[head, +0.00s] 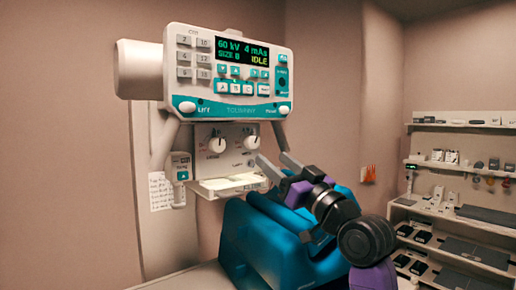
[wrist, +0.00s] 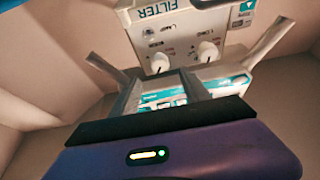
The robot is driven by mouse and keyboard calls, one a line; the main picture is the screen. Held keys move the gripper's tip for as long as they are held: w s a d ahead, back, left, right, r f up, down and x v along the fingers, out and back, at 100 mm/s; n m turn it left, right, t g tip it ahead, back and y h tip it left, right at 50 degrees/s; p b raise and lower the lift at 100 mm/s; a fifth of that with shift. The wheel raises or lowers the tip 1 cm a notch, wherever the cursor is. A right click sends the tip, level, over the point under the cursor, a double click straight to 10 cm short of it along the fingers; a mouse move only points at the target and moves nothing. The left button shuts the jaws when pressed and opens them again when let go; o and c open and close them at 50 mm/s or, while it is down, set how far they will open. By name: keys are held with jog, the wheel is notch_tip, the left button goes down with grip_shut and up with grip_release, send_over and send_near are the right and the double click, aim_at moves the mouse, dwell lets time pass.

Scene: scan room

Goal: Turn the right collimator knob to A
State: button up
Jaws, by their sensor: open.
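The collimator face (head: 232,146) carries two round white knobs below the console. The right collimator knob (head: 252,142) is on the right in the head view. The wrist view is upside down, so the right knob (wrist: 160,63) shows there on the left. The left knob (head: 217,145) stands beside it. The letters and pointer positions are too small to read. My gripper (head: 271,157) is open and empty, below and to the right of the right knob, and apart from it. In the wrist view its fingers (wrist: 160,77) point toward the right knob.
The console (head: 230,75) with a lit display overhangs the knobs, with slanted bars at both sides. A pale tray (head: 228,184) juts out below the face. A hand control (head: 180,167) hangs at left. A blue padded piece (head: 260,240) stands under my arm. Shelves (head: 460,185) stand far right.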

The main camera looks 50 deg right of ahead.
aim_at(254, 145)
jog(key=p+x, duration=0.3)
jog(key=x, duration=0.4)
jog(key=shift+w, duration=0.4)
grip_shut()
